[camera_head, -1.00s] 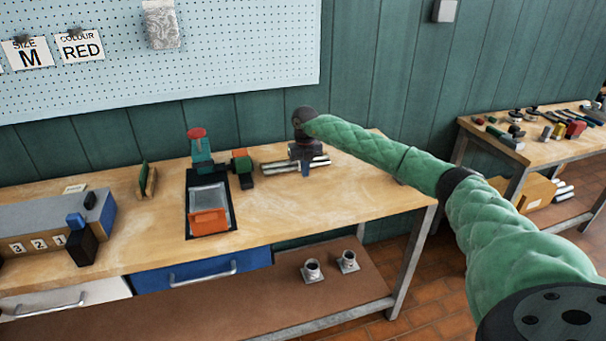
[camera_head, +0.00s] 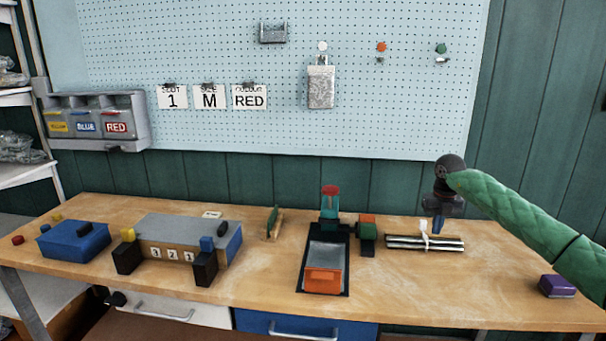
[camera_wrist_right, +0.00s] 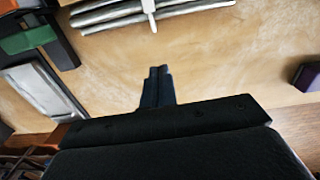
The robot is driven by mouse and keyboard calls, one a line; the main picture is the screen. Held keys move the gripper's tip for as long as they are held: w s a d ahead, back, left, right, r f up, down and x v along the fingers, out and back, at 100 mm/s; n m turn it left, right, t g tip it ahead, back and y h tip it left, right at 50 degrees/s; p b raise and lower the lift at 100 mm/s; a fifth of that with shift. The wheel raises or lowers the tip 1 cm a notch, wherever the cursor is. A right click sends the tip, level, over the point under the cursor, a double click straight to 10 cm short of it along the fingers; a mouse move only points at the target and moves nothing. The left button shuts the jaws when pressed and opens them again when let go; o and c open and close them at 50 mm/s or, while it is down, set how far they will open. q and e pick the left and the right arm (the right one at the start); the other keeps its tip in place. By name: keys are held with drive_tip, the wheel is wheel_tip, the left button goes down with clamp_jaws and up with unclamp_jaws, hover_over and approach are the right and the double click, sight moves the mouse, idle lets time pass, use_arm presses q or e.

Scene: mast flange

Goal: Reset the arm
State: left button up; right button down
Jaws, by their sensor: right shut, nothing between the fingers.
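My right arm, in a green quilted sleeve, comes in from the right in the head view. The bundle of metal rods (camera_head: 424,242) with a white tie lies on the bench behind or below the fingers; in the wrist view the bundle (camera_wrist_right: 150,12) is apart from the fingertips. My left gripper is not in view.
An orange-fronted tray (camera_head: 322,279), a red-and-green block (camera_head: 367,227), a grey numbered box (camera_head: 190,240) and a blue box (camera_head: 73,240) stand on the wooden bench (camera_head: 440,280). A purple block (camera_head: 556,286) lies at the right. The bench front right of the tray is mostly clear.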

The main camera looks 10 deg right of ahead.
drive_tip(key=w+a+r+n+t+y, duration=0.2)
drive_tip(key=w+a+r+t+y, duration=0.8)
drive_tip(key=a+r, duration=0.45)
drive_tip(key=s+a+r+m+t+h, duration=0.3)
drive_tip(key=r+m+t, duration=0.45)
drive_tip(key=r, duration=0.45)
drive_tip(key=s+a+r+m+t+h, duration=0.25)
drive_tip(key=r+m+t, duration=0.5)
drive_tip(key=r, duration=0.55)
drive_tip(key=s+a+f+m+g+h, duration=0.25)
drive_tip(key=s+f+m+g, duration=0.35)
drive_tip(key=f, duration=0.7)
drive_tip(key=s+a+f+m+g+h, duration=0.2)
drive_tip(key=s+a+f+m+g, duration=0.15)
drive_tip(key=s+f, duration=0.6)
drive_tip(key=s+a+f+m+g+h, duration=0.2)
drive_tip(key=s+a+f+m+g, duration=0.3)
drive_tip(key=f, duration=1)
drive_tip(key=s+a+f+m+g+y, duration=0.2)
drive_tip(key=s+f+g, duration=0.2)
drive_tip(key=s+f, duration=1.2)
drive_tip(key=s+a+f+m+g+y, duration=0.1)
drive_tip(key=s+f+g, duration=0.3)
drive_tip(key=s+f, duration=1.3)
drive_tip(key=s+a+m, duration=0.1)
drive_tip(key=s, duration=0.6)
drive_tip(key=shift+a+y, duration=0.4)
